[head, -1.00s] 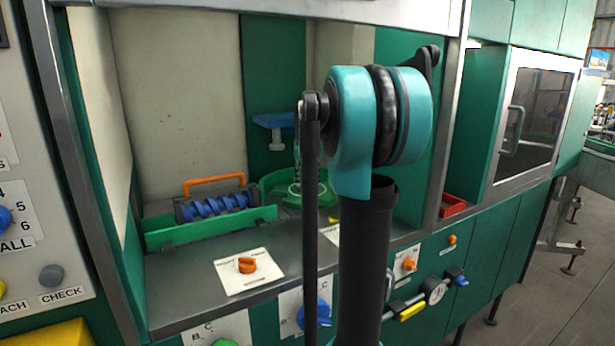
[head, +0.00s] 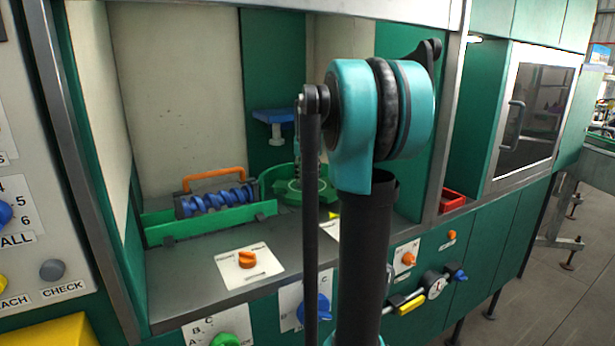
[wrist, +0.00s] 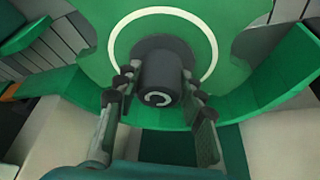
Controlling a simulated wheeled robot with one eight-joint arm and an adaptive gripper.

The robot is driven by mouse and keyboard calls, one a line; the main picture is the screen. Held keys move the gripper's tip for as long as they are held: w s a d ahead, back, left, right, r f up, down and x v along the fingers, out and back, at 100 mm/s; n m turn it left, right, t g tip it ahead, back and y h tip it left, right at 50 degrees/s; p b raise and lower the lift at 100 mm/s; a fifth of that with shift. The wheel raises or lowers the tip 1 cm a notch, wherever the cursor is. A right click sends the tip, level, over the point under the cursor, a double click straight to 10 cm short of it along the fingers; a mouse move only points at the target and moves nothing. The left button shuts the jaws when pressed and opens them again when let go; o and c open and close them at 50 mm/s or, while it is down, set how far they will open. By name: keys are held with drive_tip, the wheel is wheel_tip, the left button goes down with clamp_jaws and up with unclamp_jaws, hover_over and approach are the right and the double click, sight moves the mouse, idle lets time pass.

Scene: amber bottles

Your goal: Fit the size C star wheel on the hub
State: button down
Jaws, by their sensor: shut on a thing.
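The green star wheel (wrist: 95,45) with a white ring fills much of the wrist view. A dark round knob (wrist: 160,75) stands at its middle and bears a pale mark like a letter C. My gripper (wrist: 158,104) has a finger on each side of this knob and is shut on it. In the head view, green wheel parts (head: 285,190) show at the back of the bay, partly behind my arm. The hub is hidden under the wheel, so I cannot tell whether the wheel is seated.
A curved green guide (wrist: 262,92) runs beside the wheel. A blue feed screw (head: 215,199) with an orange handle (head: 214,178) lies to the left behind a green rail (head: 210,222). A blue bracket (head: 272,116) is on the back wall. The front grey ledge (head: 190,270) is mostly clear.

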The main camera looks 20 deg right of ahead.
drive_tip(key=shift+f, duration=0.25)
idle(0.4)
drive_tip(key=c, duration=0.9)
unclamp_jaws()
drive_tip(key=shift+o, duration=0.2)
drive_tip(key=v, duration=1.2)
